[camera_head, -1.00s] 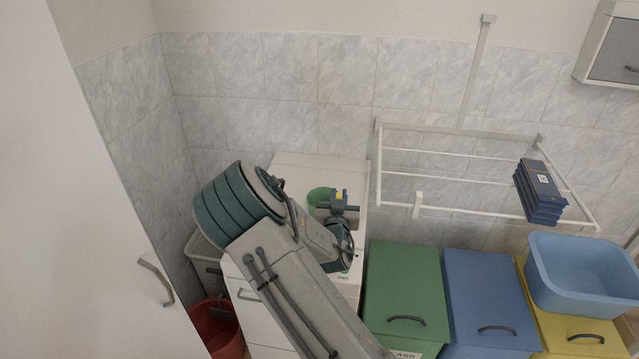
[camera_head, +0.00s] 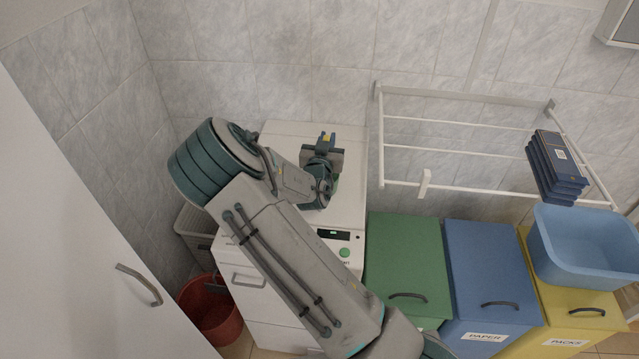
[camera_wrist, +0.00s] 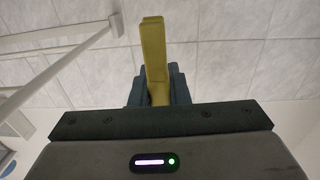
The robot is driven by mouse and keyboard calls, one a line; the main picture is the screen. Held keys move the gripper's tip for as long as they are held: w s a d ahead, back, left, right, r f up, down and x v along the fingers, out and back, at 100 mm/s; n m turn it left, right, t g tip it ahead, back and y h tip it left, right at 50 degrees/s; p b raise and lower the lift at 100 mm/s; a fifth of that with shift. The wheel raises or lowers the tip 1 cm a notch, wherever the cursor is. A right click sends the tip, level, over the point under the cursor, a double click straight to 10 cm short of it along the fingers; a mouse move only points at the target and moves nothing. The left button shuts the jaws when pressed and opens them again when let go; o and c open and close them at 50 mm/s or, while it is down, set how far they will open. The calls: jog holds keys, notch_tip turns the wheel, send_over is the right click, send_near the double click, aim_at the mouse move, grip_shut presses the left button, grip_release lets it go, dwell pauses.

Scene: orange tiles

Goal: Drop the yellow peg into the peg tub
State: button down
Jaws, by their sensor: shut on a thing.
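The yellow peg (camera_wrist: 153,48) stands up between the fingers of my gripper (camera_wrist: 158,88) in the wrist view. In the head view a small bit of the yellow peg (camera_head: 326,138) shows at the jaws of my gripper (camera_head: 325,146), above the white washing machine's top. My gripper is shut on the peg. The tub does not show in the wrist view.
The white machine (camera_head: 345,220) stands against the tiled wall. A white drying rack (camera_head: 400,186) with dark blue boxes (camera_head: 555,165) is at right. Green, blue and yellow bins and a blue basin (camera_head: 585,250) stand below it. A red bucket (camera_head: 212,312) is at lower left.

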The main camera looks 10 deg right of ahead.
jog(key=shift+a+f, duration=0.1)
jog(key=shift+f, duration=0.3)
jog(key=c, duration=1.3)
grip_release()
jog(key=shift+s, duration=0.1)
jog(key=b+v, duration=0.4)
jog(key=v, duration=0.9)
jog(key=shift+s, duration=0.35)
jog(key=shift+a, duration=0.1)
